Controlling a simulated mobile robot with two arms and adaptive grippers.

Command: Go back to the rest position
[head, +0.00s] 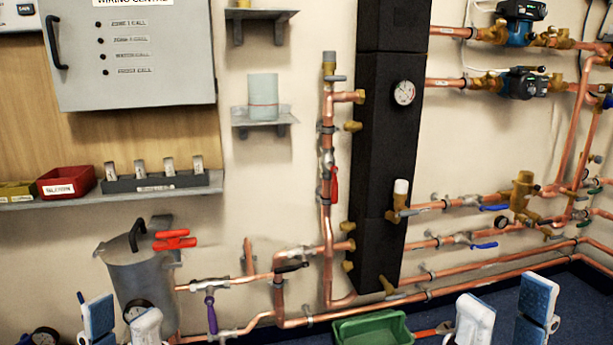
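My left gripper (119,322) is at the bottom left of the head view, with its two blue-and-white fingers apart. It is in front of the grey metal pot (145,270), and I see nothing held between the fingers. My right gripper (508,318) is at the bottom right, its fingers also apart and nothing visible between them. It is in front of the blue floor, right of the green bin (372,330). The lower parts of both grippers are cut off by the picture edge.
Copper pipes (325,220) with valves run along the wall around a black column (385,150). A red-handled valve (175,240) stands by the pot. A shelf (110,194) carries a red bin (66,182) below a grey control box (130,55). A small shelf holds a grey cup (263,96).

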